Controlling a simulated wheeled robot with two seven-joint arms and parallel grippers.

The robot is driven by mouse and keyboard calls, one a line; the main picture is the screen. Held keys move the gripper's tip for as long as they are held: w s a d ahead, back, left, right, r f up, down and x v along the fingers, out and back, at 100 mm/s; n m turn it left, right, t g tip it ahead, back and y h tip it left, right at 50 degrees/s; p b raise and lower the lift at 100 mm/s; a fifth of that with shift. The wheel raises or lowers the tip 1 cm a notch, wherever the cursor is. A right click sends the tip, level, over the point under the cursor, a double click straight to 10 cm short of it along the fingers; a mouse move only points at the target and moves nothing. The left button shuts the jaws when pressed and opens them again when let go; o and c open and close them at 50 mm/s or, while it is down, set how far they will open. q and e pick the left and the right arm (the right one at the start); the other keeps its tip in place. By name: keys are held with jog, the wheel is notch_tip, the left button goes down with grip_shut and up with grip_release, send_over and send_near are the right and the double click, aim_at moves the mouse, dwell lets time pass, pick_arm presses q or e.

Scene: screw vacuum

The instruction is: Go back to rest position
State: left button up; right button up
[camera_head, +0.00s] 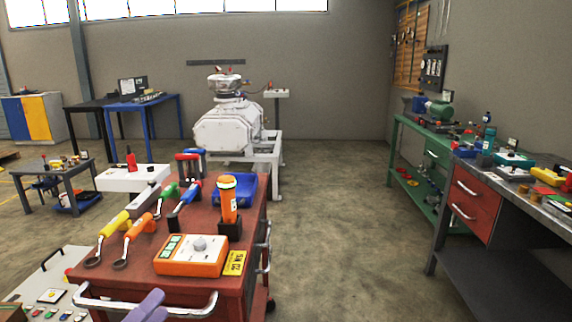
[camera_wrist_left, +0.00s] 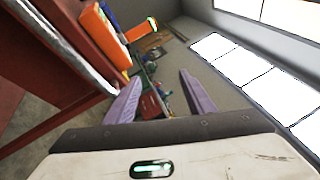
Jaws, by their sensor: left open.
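My left gripper (camera_head: 146,305) shows as purple fingers at the bottom edge of the head view, in front of the red tool cart (camera_head: 190,291). In the left wrist view the two purple fingers of my left gripper (camera_wrist_left: 162,95) stand wide apart with nothing held between them. The cart's handle bar (camera_head: 150,308) is close to the fingers in the head view; I cannot tell the exact gap. An orange tool (camera_head: 228,203) stands upright in a black holder on the cart. My right gripper is not in view.
An orange meter (camera_head: 190,256), yellow and orange wrenches and a blue tray (camera_head: 238,185) lie on the cart. A white vacuum pump (camera_head: 228,128) stands behind it. At the right is a workbench with red drawers (camera_head: 470,203). The floor (camera_head: 335,225) between cart and bench is clear.

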pick_arm(q)
notch_tip(320, 180, down, 10)
jog(key=s+a+n+g+y, duration=0.1)
jog(key=s+n+y, duration=0.3)
jog(key=n, duration=0.7)
jog(key=s+d+f+n+g+y, duration=0.1)
jog(key=s+d+f+n+g, duration=0.2)
jog(key=s+f+n, duration=0.3)
jog(key=s+d+f+n+g+y, duration=0.1)
jog(key=s+d+f+n+g, duration=0.3)
jog(key=f, duration=1)
jog(key=s+n+g, duration=0.1)
jog(key=s+n, duration=0.2)
jog(key=s, duration=0.1)
jog(key=shift+s+d+f, duration=0.25)
jog(key=shift+s, duration=0.05)
